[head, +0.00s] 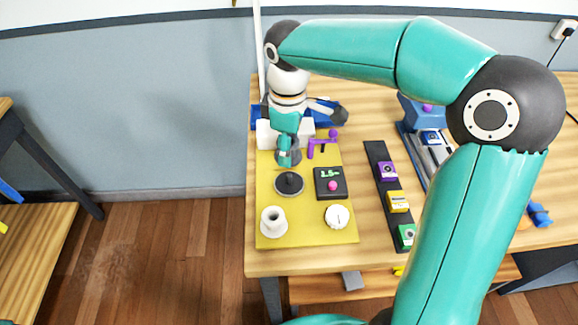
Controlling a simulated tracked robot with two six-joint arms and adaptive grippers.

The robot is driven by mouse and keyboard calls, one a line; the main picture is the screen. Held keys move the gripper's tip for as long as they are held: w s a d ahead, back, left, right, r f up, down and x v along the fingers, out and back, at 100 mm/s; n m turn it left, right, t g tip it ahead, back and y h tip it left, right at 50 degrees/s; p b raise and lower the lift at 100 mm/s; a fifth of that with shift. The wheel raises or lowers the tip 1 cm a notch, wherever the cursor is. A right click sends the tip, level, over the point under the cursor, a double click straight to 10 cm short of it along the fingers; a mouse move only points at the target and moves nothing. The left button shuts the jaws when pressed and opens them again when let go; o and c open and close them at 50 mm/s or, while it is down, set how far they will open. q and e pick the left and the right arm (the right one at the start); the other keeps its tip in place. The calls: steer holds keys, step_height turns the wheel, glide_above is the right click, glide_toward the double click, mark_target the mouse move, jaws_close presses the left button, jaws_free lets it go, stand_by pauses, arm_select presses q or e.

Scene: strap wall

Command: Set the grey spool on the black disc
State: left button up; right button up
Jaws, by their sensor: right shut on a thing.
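My right gripper (285,158) reaches down over the back of the yellow mat (268,178). It is shut on a grey round thing, which I take to be the grey spool (295,155); the fingers hide much of it. The black disc (289,184), with a small dark knob or peg at its middle, lies on the mat just in front of the gripper. The disc looks bare. I cannot tell how high the spool is above the mat. My left gripper is not in view.
A white spool-shaped piece (272,222) and a white dial (337,216) stand at the mat's front. A black panel (322,190) and a purple bracket (322,146) are right of the disc. A dark strip (374,160) with coloured blocks lies further right.

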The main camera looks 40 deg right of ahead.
mark_target(289, 175)
steer(key=shift+f, duration=3.1)
steer(key=shift+f+b, duration=0.55)
steer(key=shift+f, duration=0.1)
steer(key=o, duration=1.1)
steer(key=shift+o, duration=0.2)
steer(key=shift+s, duration=0.1)
